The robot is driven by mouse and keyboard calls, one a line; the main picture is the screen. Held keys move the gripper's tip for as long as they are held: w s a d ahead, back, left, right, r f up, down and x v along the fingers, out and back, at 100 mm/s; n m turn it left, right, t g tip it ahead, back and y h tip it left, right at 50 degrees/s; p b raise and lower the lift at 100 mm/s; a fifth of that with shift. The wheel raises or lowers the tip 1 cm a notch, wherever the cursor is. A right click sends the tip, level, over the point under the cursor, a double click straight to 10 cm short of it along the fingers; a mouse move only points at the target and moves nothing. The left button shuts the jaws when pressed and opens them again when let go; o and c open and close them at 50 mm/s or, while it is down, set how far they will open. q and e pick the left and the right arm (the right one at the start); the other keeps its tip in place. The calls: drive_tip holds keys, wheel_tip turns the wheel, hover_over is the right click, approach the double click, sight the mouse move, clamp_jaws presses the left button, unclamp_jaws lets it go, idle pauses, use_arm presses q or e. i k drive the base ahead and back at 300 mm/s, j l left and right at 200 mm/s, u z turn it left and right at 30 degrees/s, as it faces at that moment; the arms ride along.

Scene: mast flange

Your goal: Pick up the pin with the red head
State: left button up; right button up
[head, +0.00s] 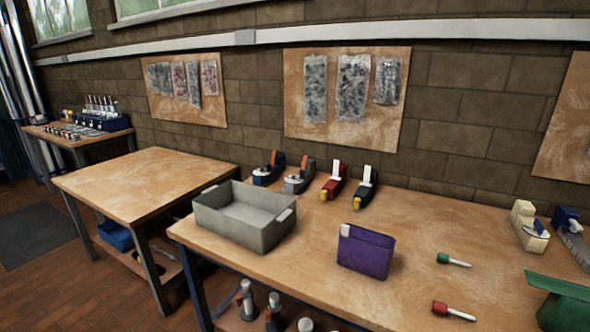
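The pin with the red head (440,308) lies on the near right part of the wooden table, its pale shaft pointing right. A similar pin with a green head (443,258) lies behind it, also with its shaft to the right. Neither of my grippers shows in the head view.
A purple holder (366,252) stands left of the pins, and an open grey bin (243,222) is farther left. A green object (563,292) is at the right edge. Several tool-like items line the wall. Bare wooden tabletop (420,225) lies between them.

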sight(437, 307)
drive_tip(key=z, duration=1.35)
